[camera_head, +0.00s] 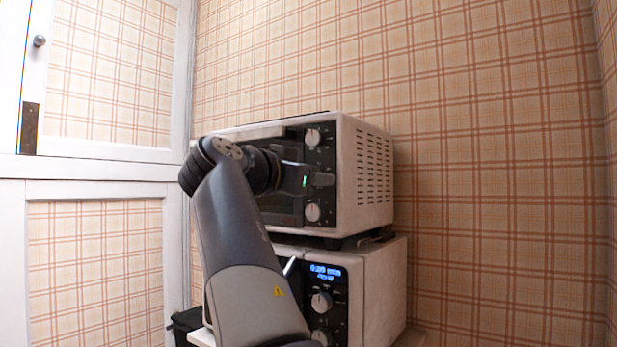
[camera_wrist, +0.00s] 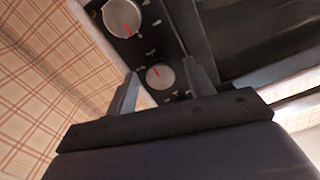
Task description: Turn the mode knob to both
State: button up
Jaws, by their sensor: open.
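The upper toaster oven (camera_head: 349,180) has a dark control panel with a column of silver knobs. An upper knob (camera_head: 313,136) and a lower knob (camera_head: 312,212) show in the head view. My gripper (camera_head: 323,180) is at the panel between those two and hides what is behind it. In the wrist view my gripper (camera_wrist: 161,68) is open, with a knob (camera_wrist: 160,76) between its fingers. That knob's red mark points up and slightly left. Contact cannot be made out. Another knob (camera_wrist: 123,17) with a red mark sits above it. The labels are too small to read, so I cannot tell which is the mode knob.
A second appliance (camera_head: 378,285) with a lit blue display (camera_head: 326,271) and its own knobs stands below the oven. A white panelled door (camera_head: 100,165) is at the left.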

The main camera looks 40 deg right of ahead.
jog(key=v, duration=1)
jog(key=shift+a, duration=0.25)
jog(key=shift+s, duration=0.15)
jog(key=x, duration=1)
jog(key=shift+w+d, duration=0.2)
jog(key=shift+d, duration=0.15)
jog(key=n+p, duration=1)
jog(key=n, duration=1)
jog(key=shift+s+p, duration=0.1)
jog(key=shift+p, duration=0.2)
dwell(1.2)
